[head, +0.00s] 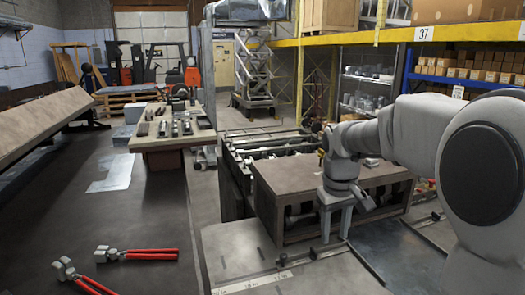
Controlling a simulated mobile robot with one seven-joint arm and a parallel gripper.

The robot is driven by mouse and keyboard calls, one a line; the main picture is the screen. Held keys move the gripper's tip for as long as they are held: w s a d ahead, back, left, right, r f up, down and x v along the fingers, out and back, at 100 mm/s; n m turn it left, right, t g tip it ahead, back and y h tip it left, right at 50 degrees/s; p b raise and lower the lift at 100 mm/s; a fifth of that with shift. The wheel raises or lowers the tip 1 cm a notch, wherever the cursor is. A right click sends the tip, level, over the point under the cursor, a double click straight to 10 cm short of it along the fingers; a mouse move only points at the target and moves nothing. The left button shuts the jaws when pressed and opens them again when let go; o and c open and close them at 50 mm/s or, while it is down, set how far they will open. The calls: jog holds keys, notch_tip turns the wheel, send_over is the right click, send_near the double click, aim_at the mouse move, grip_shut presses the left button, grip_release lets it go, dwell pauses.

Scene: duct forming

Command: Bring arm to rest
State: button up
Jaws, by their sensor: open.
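My arm reaches in from the right edge of the head view and bends down at its wrist. My gripper (336,238) points downward, its jaws open, with nothing seen between them. It is in front of a brown-topped bench (285,178) with an open shelf below, and hides part of that bench's front. Whether the fingertips touch anything is hard to tell.
Red-handled tools (138,254) lie on the dark table (150,220) at left. A wooden table (172,141) with small tools stands behind. A grey worktop (245,250) with a long bar and clamps is below my gripper. Yellow-beamed shelving (345,38) stands behind.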

jog(key=s+a+r+m+t, duration=0.1)
jog(key=s+t, duration=0.1)
jog(key=s, duration=1)
jog(key=s+a+r+m+t, duration=0.1)
jog(key=s+r+t, duration=0.1)
jog(key=s, duration=1)
jog(key=shift+a+m+y, duration=0.15)
jog(key=shift+m+y, duration=0.25)
